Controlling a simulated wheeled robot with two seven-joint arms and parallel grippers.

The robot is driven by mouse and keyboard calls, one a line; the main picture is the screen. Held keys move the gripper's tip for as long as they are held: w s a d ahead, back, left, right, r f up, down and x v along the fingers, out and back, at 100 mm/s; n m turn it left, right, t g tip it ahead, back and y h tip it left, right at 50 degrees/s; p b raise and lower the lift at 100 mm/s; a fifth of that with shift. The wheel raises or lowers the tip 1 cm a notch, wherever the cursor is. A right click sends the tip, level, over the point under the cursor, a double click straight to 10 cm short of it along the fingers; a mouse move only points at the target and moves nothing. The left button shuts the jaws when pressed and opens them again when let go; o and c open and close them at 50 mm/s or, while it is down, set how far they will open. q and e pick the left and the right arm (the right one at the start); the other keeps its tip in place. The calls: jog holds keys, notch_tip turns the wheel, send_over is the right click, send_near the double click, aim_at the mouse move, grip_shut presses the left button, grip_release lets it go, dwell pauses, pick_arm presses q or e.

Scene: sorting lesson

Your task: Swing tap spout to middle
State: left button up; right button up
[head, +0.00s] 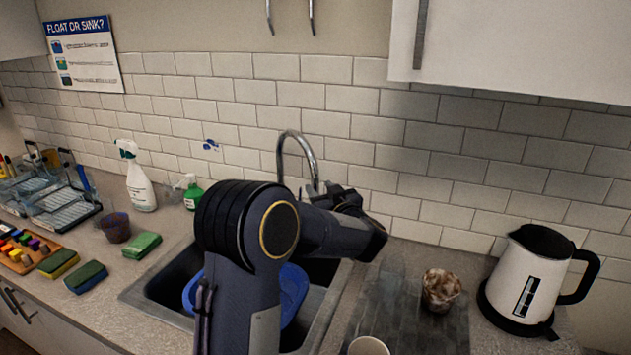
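The chrome tap (300,139) rises behind the sink (160,296) in an arch. Its spout end comes down on the right, close to my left gripper; the tap's base is hidden behind my arm. My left gripper (342,197) is small and dark here, partly covered by my own wrist, just right of the spout end. I cannot tell whether it touches the spout or whether its fingers are open. A blue basin (292,290) sits in the sink, largely hidden by my arm. My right gripper is not in view.
Left of the sink are sponges (142,245), a dark cup (116,228), a spray bottle (140,180), a green bottle (192,193) and a block tray (40,252). Right are a glass jar (440,290), a pale cup (368,346) and a white kettle (527,275).

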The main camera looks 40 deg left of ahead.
aim_at(317, 185)
pick_arm(q)
jog(key=shift+p+x, duration=0.35)
jog(key=shift+x, duration=1.7)
grip_shut()
